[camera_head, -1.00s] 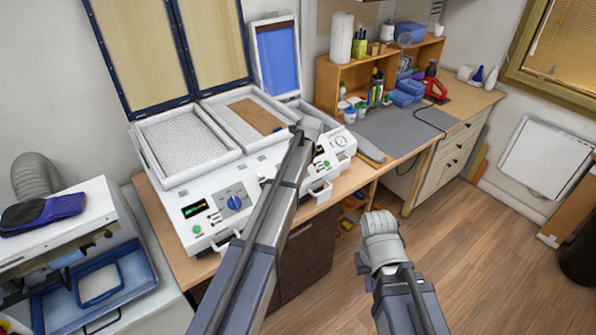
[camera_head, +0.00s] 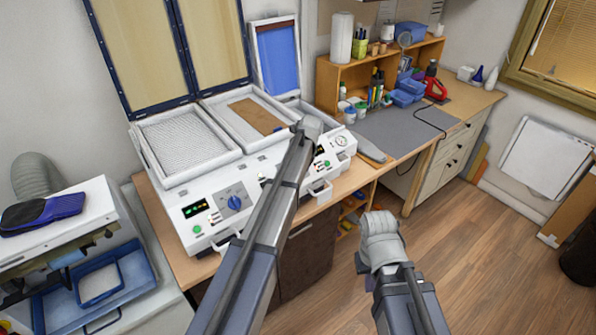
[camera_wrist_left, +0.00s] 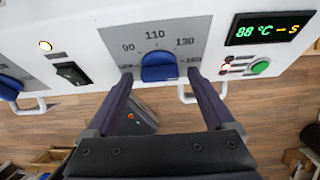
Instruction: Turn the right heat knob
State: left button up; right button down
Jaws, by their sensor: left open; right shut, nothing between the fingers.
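The right heat knob (camera_wrist_left: 160,68) is blue, on a grey dial plate marked 90, 110, 130 and 160, in the left wrist view. My left gripper (camera_wrist_left: 159,80) is open. Its two dark fingers stand on either side of the knob's lower part; I cannot tell if they touch it. In the head view my left arm hides this knob and the left gripper. The left heat knob (camera_head: 235,201) shows there, and its edge shows in the wrist view (camera_wrist_left: 9,88). My right gripper (camera_head: 364,262) is shut and empty, low over the floor, mostly hidden by its own arm.
The white forming machine (camera_head: 262,212) carries the panel. A rocker switch (camera_wrist_left: 72,73) lies left of the right knob. White handles (camera_wrist_left: 203,93) jut out below.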

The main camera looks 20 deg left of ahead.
pick_arm(q)
jog(key=p+v, duration=0.7)
jog(key=v, duration=0.1)
jog(key=shift+f, duration=0.15)
dwell(0.3)
jog(key=s+d+f+n+b, duration=0.5)
jog(key=s+f+n+b, duration=0.2)
jog(key=s, duration=0.4)
jog(key=s+d+f+n+g+h+b, duration=0.1)
jog(key=s+d+f+n+b, duration=0.4)
jog(key=s, duration=0.7)
jog(key=s+d+f+n+g+b, duration=0.1)
jog(key=s+d+f+n+b, duration=0.4)
jog(key=s+f+n+b, duration=0.5)
jog(key=shift+s+f, duration=0.75)
jog(key=shift+s, duration=0.15)
